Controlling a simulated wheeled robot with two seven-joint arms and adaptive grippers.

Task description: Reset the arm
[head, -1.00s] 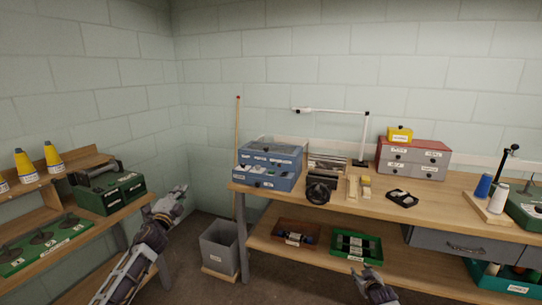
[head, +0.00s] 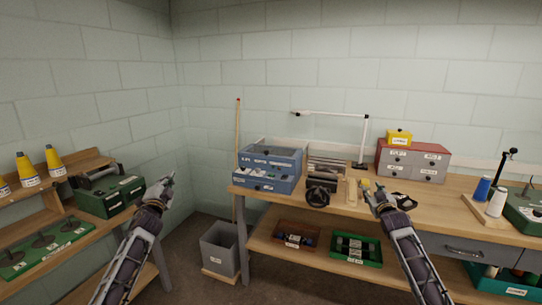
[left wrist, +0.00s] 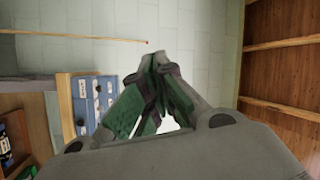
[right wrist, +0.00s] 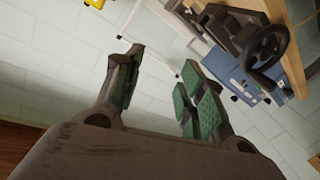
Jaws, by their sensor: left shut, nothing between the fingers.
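My left gripper (head: 168,181) is raised in front of the left bench, beside the green case. In the left wrist view its green-padded fingers (left wrist: 158,75) meet at the tips, with nothing between them. My right gripper (head: 374,188) is raised in front of the right workbench. In the right wrist view its fingers (right wrist: 158,80) are spread wide apart and empty. It appears near the yellow blocks and the dark tray in the head view, overlapping them. Both grippers are clear of the floor and hold no object.
The right workbench (head: 455,213) carries a blue drawer box (head: 268,181), a dark handwheel device (head: 320,190) and a red-topped drawer unit (head: 413,162). The left bench holds a green case (head: 112,197) and yellow cones (head: 54,160). A grey bin (head: 219,250) stands between benches.

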